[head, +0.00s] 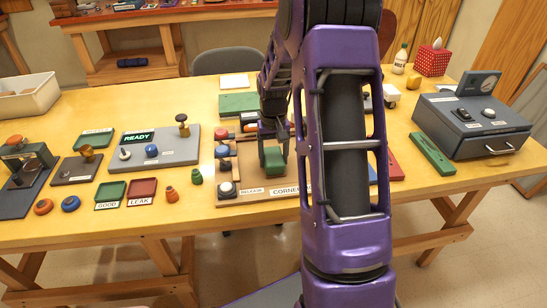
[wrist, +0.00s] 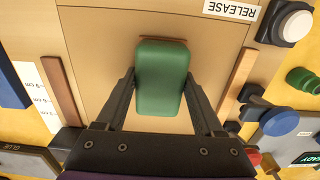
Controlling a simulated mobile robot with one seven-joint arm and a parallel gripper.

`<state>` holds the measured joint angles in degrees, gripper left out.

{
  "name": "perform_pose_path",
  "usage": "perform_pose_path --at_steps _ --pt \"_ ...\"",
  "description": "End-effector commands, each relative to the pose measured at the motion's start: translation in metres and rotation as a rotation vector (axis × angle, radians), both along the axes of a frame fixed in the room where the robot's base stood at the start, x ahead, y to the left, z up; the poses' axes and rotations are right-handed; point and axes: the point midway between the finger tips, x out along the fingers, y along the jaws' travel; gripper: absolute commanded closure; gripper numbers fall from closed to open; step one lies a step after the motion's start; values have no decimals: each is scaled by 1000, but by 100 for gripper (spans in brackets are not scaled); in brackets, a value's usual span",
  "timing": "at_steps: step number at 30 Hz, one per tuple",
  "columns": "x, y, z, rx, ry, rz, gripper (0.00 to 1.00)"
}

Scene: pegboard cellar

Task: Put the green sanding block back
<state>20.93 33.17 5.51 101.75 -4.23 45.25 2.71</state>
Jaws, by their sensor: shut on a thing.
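The green sanding block (head: 274,161) is a small rounded block between the fingers of my gripper (head: 272,150). In the wrist view the block (wrist: 162,62) fills the space between the two dark fingers of my gripper (wrist: 162,80), which are shut on its sides. The block is over the wooden fixture board (head: 262,184) labelled RELEASE and CORNER. I cannot tell whether the block touches the board. My arm hides part of the board and the table behind it.
A white button (head: 227,188) sits at the board's left, with wooden strips (wrist: 60,90) on the board. A READY panel (head: 170,145), green tray (head: 110,194) and red tray (head: 141,191) lie left. A grey drawer box (head: 470,125) and long green bar (head: 432,153) stand right.

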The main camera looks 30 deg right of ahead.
Motion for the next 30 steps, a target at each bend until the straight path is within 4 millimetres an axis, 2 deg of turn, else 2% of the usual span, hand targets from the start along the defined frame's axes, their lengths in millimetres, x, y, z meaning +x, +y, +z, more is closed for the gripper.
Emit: perform_pose_path --at_steps 2,3,8,15,19,23,30 --pt "0 0 -3 0 0 0 82" --pt "0 0 -3 0 0 0 29" --pt "0 0 -2 0 0 0 0" --pt "0 0 -1 0 0 0 0" --pt "1 0 8 -1 -2 0 0" --pt "1 0 31 -2 -5 0 0" --pt "1 0 83 -1 -4 0 0"
